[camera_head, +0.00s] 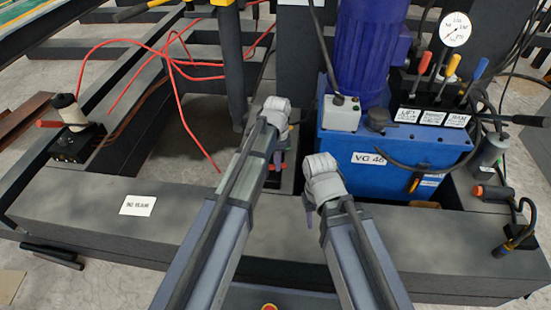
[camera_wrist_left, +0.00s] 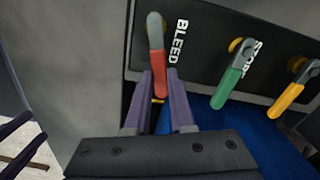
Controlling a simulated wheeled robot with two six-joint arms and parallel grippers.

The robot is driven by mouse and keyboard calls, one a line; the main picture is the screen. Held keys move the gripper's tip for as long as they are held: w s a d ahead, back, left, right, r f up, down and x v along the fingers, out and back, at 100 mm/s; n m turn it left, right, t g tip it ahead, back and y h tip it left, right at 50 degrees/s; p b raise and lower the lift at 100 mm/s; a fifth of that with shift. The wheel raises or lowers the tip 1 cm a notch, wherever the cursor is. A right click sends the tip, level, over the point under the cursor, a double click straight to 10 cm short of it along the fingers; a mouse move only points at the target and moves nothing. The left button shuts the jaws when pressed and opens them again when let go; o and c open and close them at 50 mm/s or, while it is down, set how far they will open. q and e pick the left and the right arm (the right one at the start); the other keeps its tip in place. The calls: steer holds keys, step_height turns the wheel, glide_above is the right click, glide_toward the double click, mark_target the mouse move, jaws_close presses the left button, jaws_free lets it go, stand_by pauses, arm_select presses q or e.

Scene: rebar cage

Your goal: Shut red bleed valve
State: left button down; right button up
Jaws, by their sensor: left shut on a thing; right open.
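The red bleed valve lever (camera_wrist_left: 156,45) shows in the left wrist view beside the white word BLEED on a dark panel (camera_wrist_left: 203,48). Its handle runs down the picture from its pivot, its lower end between the two purple fingers of my left gripper (camera_wrist_left: 160,82). My left gripper is shut on this handle. In the head view my left gripper (camera_head: 279,160) is low in front of the blue pump unit, and the arm hides most of the valve. My right gripper (camera_head: 309,218) is open, just right of it, partly hidden by its own wrist.
A green lever (camera_wrist_left: 231,83) and a yellow lever (camera_wrist_left: 294,91) stand right of the red one. The blue unit (camera_head: 340,150) carries red, yellow and blue levers and a gauge (camera_head: 455,29). Red hoses (camera_head: 170,60) lie left. The grey beam (camera_head: 90,205) is mostly bare.

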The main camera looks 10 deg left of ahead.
arm_select(q)
steer(key=shift+s+d+m, duration=0.1)
steer(key=shift+s+m, duration=0.35)
steer(key=shift+m, duration=0.35)
steer(key=shift+s+m, duration=0.4)
steer(key=shift+m, duration=0.4)
steer(key=c, duration=0.8)
jaws_free()
steer(key=shift+o, duration=0.2)
steer(key=shift+r, duration=0.1)
arm_select(e)
steer(key=shift+r, duration=0.15)
arm_select(q)
step_height(320, 180, up, 8)
steer(key=p, duration=0.8)
arm_select(e)
step_height(320, 180, up, 8)
steer(key=shift+f, duration=0.2)
arm_select(q)
steer(key=shift+f, duration=0.2)
steer(key=shift+s, duration=0.1)
